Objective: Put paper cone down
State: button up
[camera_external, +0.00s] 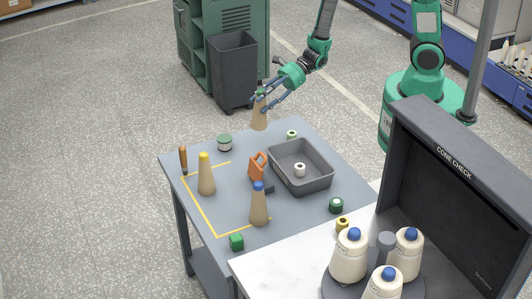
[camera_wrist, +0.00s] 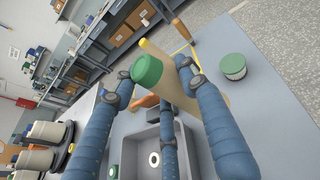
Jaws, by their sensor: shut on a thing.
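A tan paper cone with a green tip (camera_external: 259,118) is held upright by my gripper (camera_external: 262,98) at the table's back edge. I cannot tell whether its base touches the table. In the wrist view my blue fingers (camera_wrist: 160,80) are around the cone, and its green tip (camera_wrist: 147,69) shows between them. A yellow-tipped cone (camera_external: 206,177) and a blue-tipped cone (camera_external: 259,206) stand on the grey table (camera_external: 205,226), near a yellow corner line (camera_external: 216,222).
A grey bin (camera_external: 316,180) with a white bobbin (camera_external: 300,170) is right of centre. The dark cone-check stand (camera_external: 450,180) is at right.

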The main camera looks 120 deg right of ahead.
notch_tip(320, 180, up, 15)
jog(key=w+a+n+g+y, duration=0.15)
jog(key=w+a, duration=0.35)
jog(key=a, duration=0.5)
jog(key=w+a+n+g+y+p, duration=0.1)
jog(key=w+a+n+y, duration=0.15)
jog(key=w+a, duration=0.45)
jog(key=w+a+n+g+y, duration=0.15)
jog(key=w+a, duration=0.25)
jog(key=a, duration=0.8)
jog(key=a+n+g+y, duration=0.3)
jog(key=a+n+y, duration=0.1)
jog(key=a, duration=2.9)
jog(key=shift+m, duration=0.25)
jog(key=shift+s+d+f+p, duration=0.15)
jog(key=shift+f+p, duration=0.05)
jog(key=shift+f, duration=1.05)
jog(key=shift+s+d+f+p, duration=0.1)
jog(key=shift+s+f+p, duration=0.1)
jog(key=shift+f, duration=1.15)
